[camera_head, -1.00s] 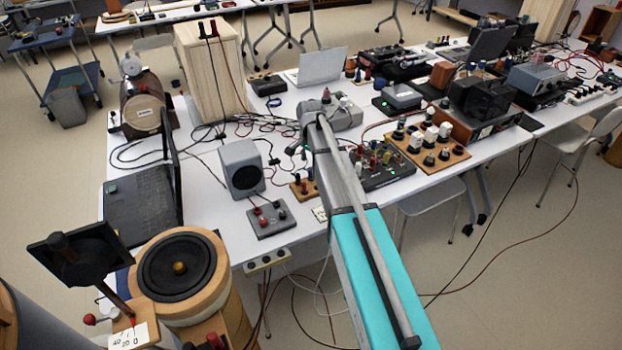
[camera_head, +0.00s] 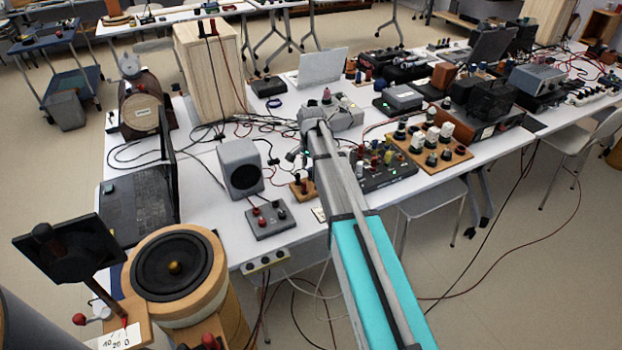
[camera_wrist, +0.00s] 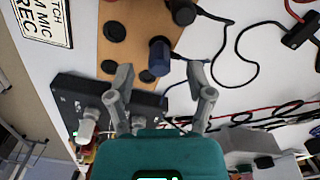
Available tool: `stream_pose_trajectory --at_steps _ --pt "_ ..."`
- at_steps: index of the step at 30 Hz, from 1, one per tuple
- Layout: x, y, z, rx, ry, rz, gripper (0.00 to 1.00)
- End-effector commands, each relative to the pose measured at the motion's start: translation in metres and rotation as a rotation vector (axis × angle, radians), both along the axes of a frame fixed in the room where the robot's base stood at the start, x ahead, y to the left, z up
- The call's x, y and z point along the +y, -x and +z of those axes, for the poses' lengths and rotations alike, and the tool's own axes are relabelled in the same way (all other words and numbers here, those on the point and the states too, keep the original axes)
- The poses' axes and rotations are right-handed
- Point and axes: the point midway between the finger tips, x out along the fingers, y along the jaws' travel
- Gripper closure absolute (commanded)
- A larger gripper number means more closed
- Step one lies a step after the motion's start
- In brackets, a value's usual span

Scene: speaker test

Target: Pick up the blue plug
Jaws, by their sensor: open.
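The blue plug (camera_wrist: 158,57) is a dark blue cylinder standing at the edge of a small wooden board (camera_wrist: 143,28) in the wrist view. My gripper (camera_wrist: 160,76) is open, with one finger to each side of the plug's line in that view. The fingertips look close to the plug, but I cannot tell whether they touch it. Nothing is held.
A dark box with knobs (camera_wrist: 82,100) is close to the left finger. Black cables (camera_wrist: 228,40) lie to the right. In the head view a grey speaker (camera_head: 240,168), a grey switch box (camera_head: 270,219) and a dark plug panel (camera_head: 385,168) stand nearby.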

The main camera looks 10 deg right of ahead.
Motion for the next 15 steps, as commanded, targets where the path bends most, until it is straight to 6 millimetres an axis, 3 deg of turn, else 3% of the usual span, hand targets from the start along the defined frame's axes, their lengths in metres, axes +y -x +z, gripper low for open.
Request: stream_pose_trajectory --at_steps 6,15 --pt "0.0 0.0 -0.019 0.0 0.0 0.0 0.32" --pt "0.0 0.0 -0.024 0.0 0.0 0.0 0.32"
